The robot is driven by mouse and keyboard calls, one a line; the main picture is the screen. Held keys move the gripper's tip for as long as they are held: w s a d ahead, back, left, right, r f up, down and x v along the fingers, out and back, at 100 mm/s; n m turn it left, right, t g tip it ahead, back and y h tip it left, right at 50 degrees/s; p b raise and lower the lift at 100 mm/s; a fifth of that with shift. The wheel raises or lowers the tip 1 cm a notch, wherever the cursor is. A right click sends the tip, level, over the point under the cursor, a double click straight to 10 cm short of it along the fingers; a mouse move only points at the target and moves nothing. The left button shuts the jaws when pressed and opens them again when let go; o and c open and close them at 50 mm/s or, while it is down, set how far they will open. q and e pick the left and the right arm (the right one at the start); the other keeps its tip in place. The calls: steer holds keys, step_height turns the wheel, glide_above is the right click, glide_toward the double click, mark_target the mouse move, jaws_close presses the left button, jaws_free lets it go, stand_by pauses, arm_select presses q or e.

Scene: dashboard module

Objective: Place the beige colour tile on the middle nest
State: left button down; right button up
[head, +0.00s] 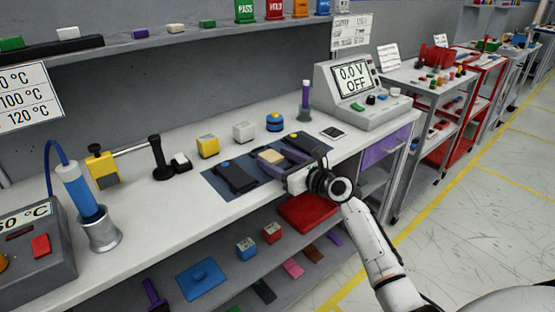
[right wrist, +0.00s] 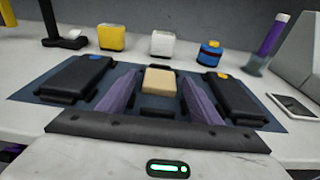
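The beige colour tile (head: 271,156) lies flat at the middle of the dark blue mat, and in the right wrist view the tile (right wrist: 159,80) sits between dark raised pieces behind and in front of it, at the middle nest. How fully it is seated I cannot tell. My right gripper (right wrist: 159,76) has its two purple fingers spread, one on each side of the tile, with narrow gaps visible. In the head view my right gripper (head: 273,163) reaches in from the right, low over the mat. My left gripper is not in view.
Black modules flank the tile on the mat: the left one (head: 236,178) and the right one (head: 304,145). Behind stand a yellow block (head: 208,147), a white block (head: 243,131) and a blue round item (head: 275,122). A grey meter (head: 358,90) stands at the right.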

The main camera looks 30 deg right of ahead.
steer(key=shift+s+r, duration=0.1)
steer(key=shift+r, duration=0.1)
steer(key=s+r+p, duration=0.1)
steer(key=s, duration=1)
steer(key=shift+s+d+r, duration=0.35)
steer(key=shift+d, duration=0.1)
